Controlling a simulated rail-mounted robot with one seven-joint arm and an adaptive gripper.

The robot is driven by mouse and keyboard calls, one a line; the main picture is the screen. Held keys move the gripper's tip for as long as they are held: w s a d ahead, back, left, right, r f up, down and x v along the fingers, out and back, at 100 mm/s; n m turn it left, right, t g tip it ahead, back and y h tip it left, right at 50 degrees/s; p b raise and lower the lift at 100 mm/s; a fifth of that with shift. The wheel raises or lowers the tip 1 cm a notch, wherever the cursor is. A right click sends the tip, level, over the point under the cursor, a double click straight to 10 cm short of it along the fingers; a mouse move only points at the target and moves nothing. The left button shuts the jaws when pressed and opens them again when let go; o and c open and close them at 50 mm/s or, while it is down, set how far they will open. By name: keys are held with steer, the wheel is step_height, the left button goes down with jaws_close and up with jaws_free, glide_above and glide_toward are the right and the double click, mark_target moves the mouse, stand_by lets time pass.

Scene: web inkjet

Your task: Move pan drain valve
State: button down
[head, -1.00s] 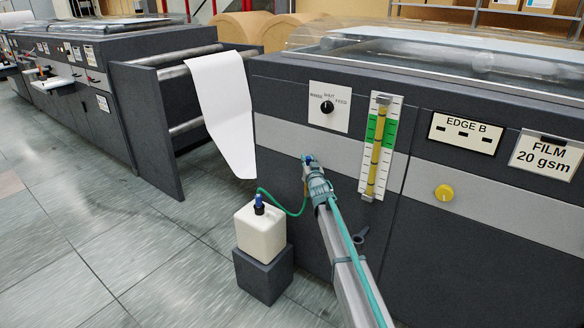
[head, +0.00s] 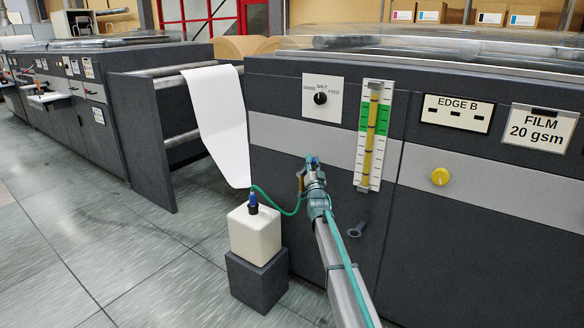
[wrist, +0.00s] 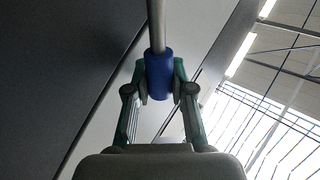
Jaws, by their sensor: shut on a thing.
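My gripper (head: 313,164) is at the front of the dark machine, below the dial panel. In the wrist view my gripper (wrist: 160,78) is shut on a blue sleeve (wrist: 159,75) around a thin metal rod, which looks like the valve's lever. In the head view a bit of blue shows at the fingertips. A small brass-coloured part (head: 302,180), perhaps the valve body, shows just left of the gripper. The gripper hides most of the valve, so its exact setting cannot be told. The dial (head: 320,98) above is marked with SHUT at the top.
A white bottle (head: 254,233) with a blue cap stands on a dark block (head: 257,280) left of my arm, with a green hose leading towards the gripper.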

stand_by(0.4)
steer(key=c, duration=1)
jaws_free()
steer(key=shift+s+f, duration=0.1)
steer(key=shift+s, duration=0.05)
steer(key=v, duration=1.1)
steer(key=shift+s+f, duration=0.2)
steer(key=shift+s, duration=0.1)
